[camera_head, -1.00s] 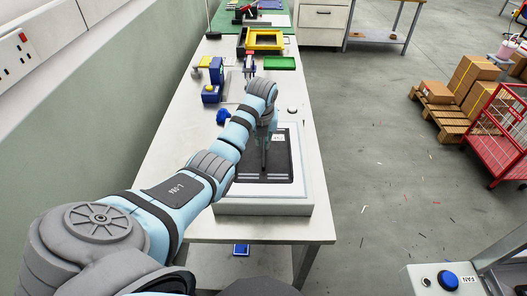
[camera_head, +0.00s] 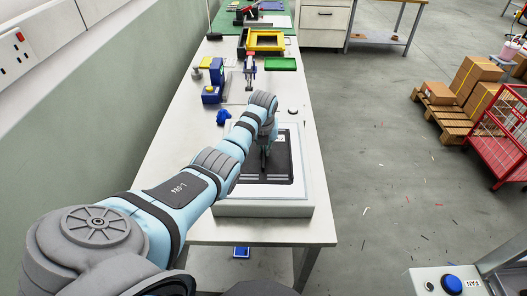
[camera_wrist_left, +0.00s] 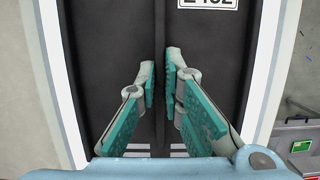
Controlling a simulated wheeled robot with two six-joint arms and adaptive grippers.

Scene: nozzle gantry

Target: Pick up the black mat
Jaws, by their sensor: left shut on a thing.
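The black mat (camera_head: 283,172) lies inside a white frame-like box (camera_head: 264,208) at the near end of the long table. It also fills most of the left wrist view (camera_wrist_left: 95,60), with a raised rib down its middle and a white label, partly cut off, at the top. My left gripper (camera_head: 265,152) is over the mat, pointing down. In the left wrist view its teal-padded fingers (camera_wrist_left: 160,86) are closed on the rib from both sides. The mat appears to rest flat in the box. My right gripper is not in view.
Blue parts (camera_head: 223,116), a green tray (camera_head: 280,64) and a yellow frame (camera_head: 265,40) stand farther back on the white table (camera_head: 175,172). A wall runs along the left. Boxes on a pallet (camera_head: 445,110) and a red cage (camera_head: 500,130) stand right, across open floor.

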